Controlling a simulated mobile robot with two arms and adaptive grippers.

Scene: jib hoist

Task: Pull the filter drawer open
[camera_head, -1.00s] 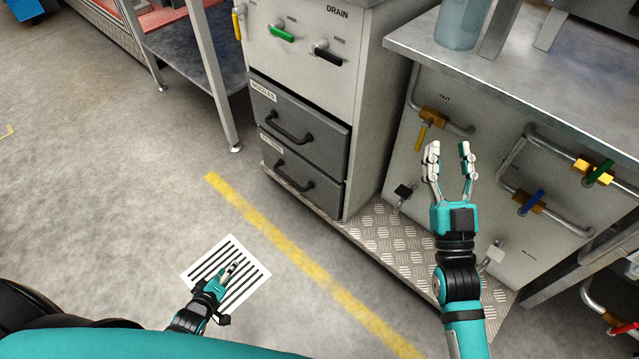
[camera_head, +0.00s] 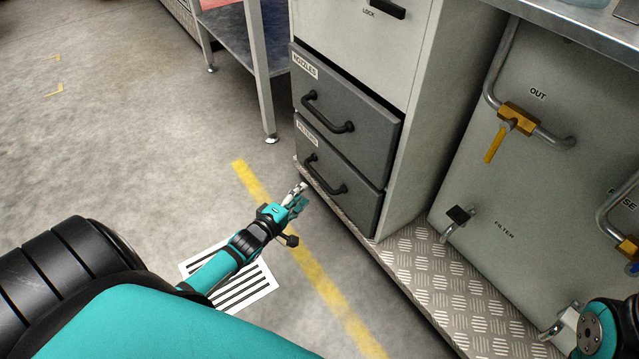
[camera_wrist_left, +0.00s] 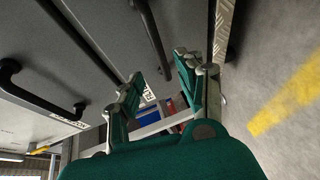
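The filter drawer (camera_head: 352,207) is the lower of two dark grey drawers in the cabinet. Its front looks flush with the drawer above, so it appears shut. It has a black bar handle (camera_head: 326,180), which also shows in the left wrist view (camera_wrist_left: 152,35). My left gripper (camera_head: 299,194) is just left of and below that handle in the head view, with no visible contact. In the left wrist view its fingers (camera_wrist_left: 166,78) are spread apart and empty, with part of the drawer label (camera_wrist_left: 150,94) visible between them.
The nozzles drawer (camera_head: 368,130) with its own handle (camera_head: 325,114) is directly above. A metal tread-plate step (camera_head: 440,280) runs along the cabinet base. A table leg (camera_head: 262,75) stands to the left. The floor (camera_head: 130,120) at left is open.

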